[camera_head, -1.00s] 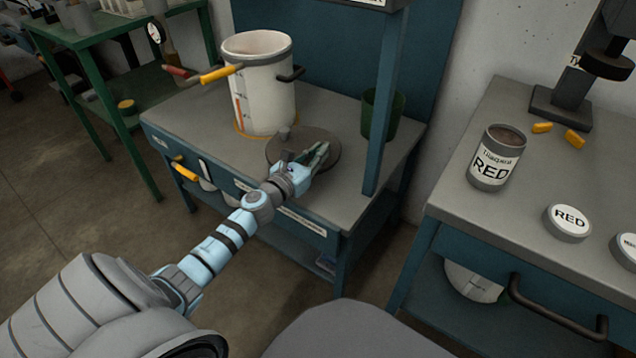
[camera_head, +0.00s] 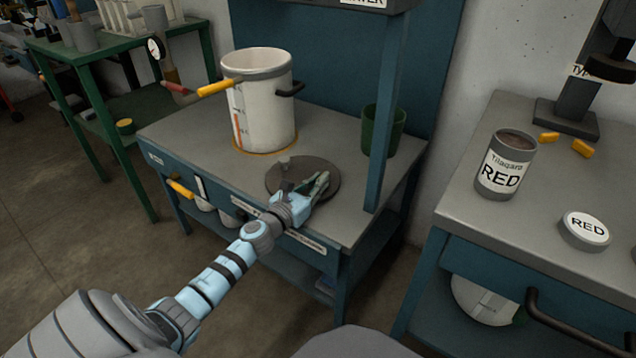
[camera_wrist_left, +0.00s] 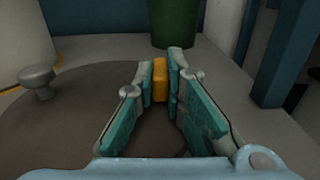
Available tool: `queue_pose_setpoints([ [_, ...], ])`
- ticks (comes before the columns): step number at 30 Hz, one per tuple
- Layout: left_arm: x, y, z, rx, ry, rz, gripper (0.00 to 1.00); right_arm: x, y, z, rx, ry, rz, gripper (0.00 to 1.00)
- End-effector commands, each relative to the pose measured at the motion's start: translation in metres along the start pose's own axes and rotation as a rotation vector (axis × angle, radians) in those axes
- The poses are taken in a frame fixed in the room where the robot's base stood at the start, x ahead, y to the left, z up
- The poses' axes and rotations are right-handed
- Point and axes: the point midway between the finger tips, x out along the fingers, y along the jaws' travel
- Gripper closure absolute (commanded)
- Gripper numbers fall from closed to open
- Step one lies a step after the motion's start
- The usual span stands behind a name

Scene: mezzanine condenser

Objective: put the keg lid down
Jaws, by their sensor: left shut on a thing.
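The keg lid (camera_head: 330,180) is a dark round disc with a small knob. It lies level over the front part of the grey bench top; I cannot tell whether it touches it. My left gripper (camera_head: 318,184) reaches over it from the front. In the left wrist view, the gripper (camera_wrist_left: 164,90) is shut on a yellow tab (camera_wrist_left: 160,78) between its fingertips, and the lid (camera_wrist_left: 60,120) with its knob (camera_wrist_left: 38,80) spreads below and to the left. The white keg (camera_head: 262,110) stands open behind the lid. My right gripper is out of view.
A dark green bin (camera_head: 383,130) stands behind and right of the lid. A blue upright post (camera_head: 386,110) rises at the bench's right. The grey bench top (camera_head: 190,128) is clear to the left of the keg. A can marked RED (camera_head: 505,170) stands on the right bench.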

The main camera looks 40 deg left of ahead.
Motion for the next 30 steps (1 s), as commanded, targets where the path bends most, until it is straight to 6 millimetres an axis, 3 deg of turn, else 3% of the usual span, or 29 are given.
queue_pose_setpoints([
  [1,0.0,0.0,-0.001,0.001,-0.001,0.0,1.0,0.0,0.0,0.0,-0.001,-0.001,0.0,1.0],
  [2,0.0,0.0,-0.001,0.0,0.0,0.0,0.84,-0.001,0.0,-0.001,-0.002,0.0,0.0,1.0],
  [5,0.0,0.0,-0.001,0.0,0.0,0.0,0.69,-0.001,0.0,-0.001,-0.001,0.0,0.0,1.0],
  [18,0.0,0.0,0.004,0.0,0.0,0.0,0.69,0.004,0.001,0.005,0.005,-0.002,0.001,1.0],
  [23,-0.034,-0.001,-0.002,0.005,0.006,-0.003,0.69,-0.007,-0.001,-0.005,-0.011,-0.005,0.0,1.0],
  [30,-0.076,0.001,-0.004,0.011,0.009,-0.001,0.69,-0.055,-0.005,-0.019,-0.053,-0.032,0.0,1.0],
])
